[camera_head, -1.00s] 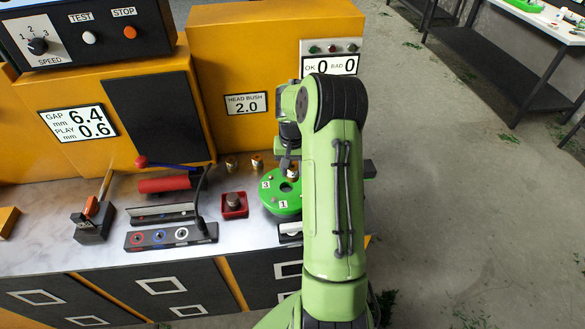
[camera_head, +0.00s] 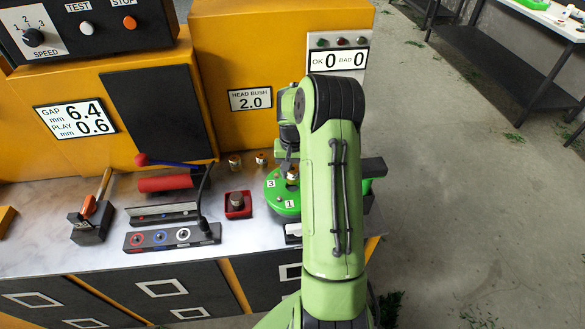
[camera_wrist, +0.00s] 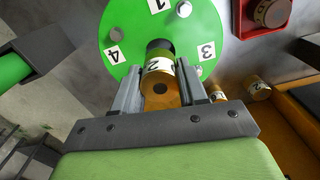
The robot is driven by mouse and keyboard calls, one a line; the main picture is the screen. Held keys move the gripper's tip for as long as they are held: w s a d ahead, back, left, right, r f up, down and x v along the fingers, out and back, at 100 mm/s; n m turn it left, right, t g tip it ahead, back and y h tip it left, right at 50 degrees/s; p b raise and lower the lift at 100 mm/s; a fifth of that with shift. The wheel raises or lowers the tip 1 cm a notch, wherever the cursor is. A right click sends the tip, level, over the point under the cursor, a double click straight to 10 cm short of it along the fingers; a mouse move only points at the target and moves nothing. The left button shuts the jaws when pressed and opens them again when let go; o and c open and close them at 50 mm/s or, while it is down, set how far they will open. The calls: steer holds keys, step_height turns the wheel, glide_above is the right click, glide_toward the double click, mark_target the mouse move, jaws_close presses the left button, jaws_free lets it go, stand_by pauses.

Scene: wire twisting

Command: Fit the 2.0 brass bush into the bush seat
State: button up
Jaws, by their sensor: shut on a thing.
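My gripper (camera_wrist: 160,88) is shut on a brass bush (camera_wrist: 158,82) with a white label band; a "2" shows on it, the rest of the label is turned away. In the wrist view the bush is in front of the dark round opening (camera_wrist: 159,44) in the green disc (camera_wrist: 125,30), which looks like the bush seat. The bush overlaps the lower edge of the opening; I cannot tell whether it touches the disc. In the head view the held bush (camera_head: 292,173) is just above the green disc (camera_head: 276,203), and my arm hides the disc's right part.
Two other labelled brass bushes (camera_head: 235,162) (camera_head: 260,159) stand on the bench behind the disc. Farther left are a dark panel with coloured rings (camera_head: 160,239) and a red cylinder (camera_head: 164,183).

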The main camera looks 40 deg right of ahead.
mark_target(293, 180)
steer(key=shift+f+b, duration=0.35)
steer(key=shift+f, duration=0.5)
steer(key=shift+f+b, duration=1.05)
steer(key=shift+f, duration=0.3)
stand_by(0.6)
steer(key=o, duration=1.3)
step_height(293, 180, up, 16)
steer(key=p, duration=0.2)
steer(key=shift+f+p, duration=0.1)
steer(key=shift+p, duration=0.2)
